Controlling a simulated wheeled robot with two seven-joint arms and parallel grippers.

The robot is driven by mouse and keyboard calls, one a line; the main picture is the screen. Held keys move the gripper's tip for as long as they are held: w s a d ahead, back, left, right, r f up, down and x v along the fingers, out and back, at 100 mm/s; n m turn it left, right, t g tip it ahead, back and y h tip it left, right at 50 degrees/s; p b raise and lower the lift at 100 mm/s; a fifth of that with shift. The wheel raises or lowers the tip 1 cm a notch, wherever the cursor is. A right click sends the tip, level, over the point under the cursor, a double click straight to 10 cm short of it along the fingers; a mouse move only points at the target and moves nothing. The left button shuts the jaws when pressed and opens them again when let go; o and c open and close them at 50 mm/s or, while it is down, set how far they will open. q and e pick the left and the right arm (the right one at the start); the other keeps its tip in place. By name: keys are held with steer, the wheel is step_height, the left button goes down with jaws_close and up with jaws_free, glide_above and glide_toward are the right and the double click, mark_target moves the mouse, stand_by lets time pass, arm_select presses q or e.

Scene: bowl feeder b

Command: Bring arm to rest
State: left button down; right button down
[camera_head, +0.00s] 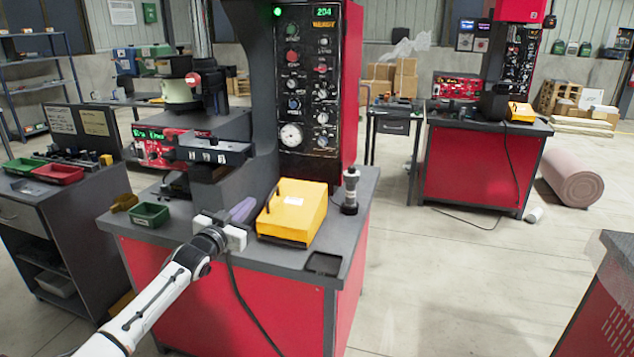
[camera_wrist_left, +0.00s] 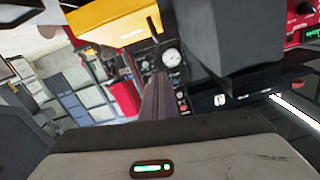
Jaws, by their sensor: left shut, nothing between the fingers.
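My left arm (camera_head: 165,297) is white and reaches in from the lower left of the head view. My left gripper (camera_head: 243,209) is over the front of the red machine's dark top, just left of a yellow box (camera_head: 292,210). Its fingers are together and empty, and they also show shut in the left wrist view (camera_wrist_left: 158,98). Whether the gripper touches the machine top is hard to tell. My right arm and gripper do not show.
A green bin (camera_head: 149,214) and a dark cylindrical part (camera_head: 350,190) stand on the machine top. The machine's dark column and control panel (camera_head: 308,80) rise behind the gripper. A cart with a red bin (camera_head: 58,174) stands left. Open floor (camera_head: 440,270) lies right.

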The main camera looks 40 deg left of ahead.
arm_select(q)
steer(key=s+d+f+m+g+h, duration=0.25)
steer(key=s+d+f, duration=0.25)
steer(key=d+f, duration=0.7)
steer(key=s+d+f+m+g+h, duration=0.1)
steer(key=s+d+f+g+h, duration=0.3)
steer(key=d+f, duration=0.85)
steer(key=s+d+f+g+h, duration=0.1)
steer(key=s+d+f, duration=0.1)
steer(key=s+d, duration=0.7)
steer(key=s+d+f+h, duration=0.1)
steer(key=s+d+f, duration=0.2)
steer(key=s+d, duration=0.6)
steer(key=d+m, duration=0.1)
steer(key=d, duration=0.4)
steer(key=shift+s+d+f+g+h, duration=0.25)
steer(key=shift+s+f+g+h, duration=0.05)
steer(key=shift+f+g+h, duration=0.05)
steer(key=shift+a, duration=0.15)
